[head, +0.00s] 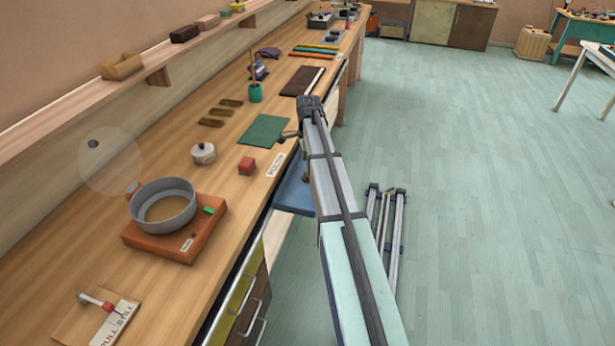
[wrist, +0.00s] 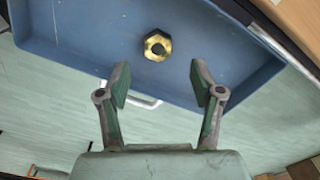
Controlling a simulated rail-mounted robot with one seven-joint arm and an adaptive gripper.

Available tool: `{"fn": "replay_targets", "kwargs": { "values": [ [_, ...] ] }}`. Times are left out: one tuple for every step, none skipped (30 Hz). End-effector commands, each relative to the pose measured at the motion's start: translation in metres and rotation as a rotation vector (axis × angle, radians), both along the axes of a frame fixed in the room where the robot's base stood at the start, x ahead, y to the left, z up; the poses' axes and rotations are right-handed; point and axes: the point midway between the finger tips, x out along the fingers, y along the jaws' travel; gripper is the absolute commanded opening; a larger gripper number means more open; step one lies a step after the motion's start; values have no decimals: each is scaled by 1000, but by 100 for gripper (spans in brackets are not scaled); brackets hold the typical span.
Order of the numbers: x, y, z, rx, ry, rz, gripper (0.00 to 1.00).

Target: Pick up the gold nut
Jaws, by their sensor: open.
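The gold nut (wrist: 157,45) is a brass-coloured hexagon with a dark hole, lying flat in a blue open drawer (wrist: 90,30). In the wrist view it is above the middle of the picture, ahead of the gap between my fingers. My gripper (wrist: 160,83) is open and empty, its two fingers spread on either side of that gap and apart from the nut. In the head view the blue drawer (head: 291,196) shows below the bench's front edge, partly covered by my arm. I cannot make out the nut clearly there.
The drawer has raised walls, and the bench edge (wrist: 295,20) is close at the upper right of the wrist view.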

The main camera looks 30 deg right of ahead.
Motion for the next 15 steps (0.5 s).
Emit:
{"fn": "replay_targets", "kwargs": {
  "values": [
    [0,0,-1,0,0,0,66],
    [0,0,-2,0,0,0,66],
    [0,0,-3,0,-1,0,66],
    [0,0,-4,0,0,0,66],
    [0,1,-5,0,0,0,66],
    [-1,1,-7,0,0,0,66],
    [-1,1,-9,0,1,0,66],
    [-1,2,-12,0,1,0,66],
    [-2,2,-16,0,2,0,66],
    [-2,3,-18,0,2,0,66],
    [-2,3,-22,0,1,0,66],
    [-3,4,-27,0,2,0,66],
    [-3,4,-30,0,2,0,66],
    [-3,4,-35,0,2,0,66],
    [-3,4,-40,0,1,0,66]
  ]
}}
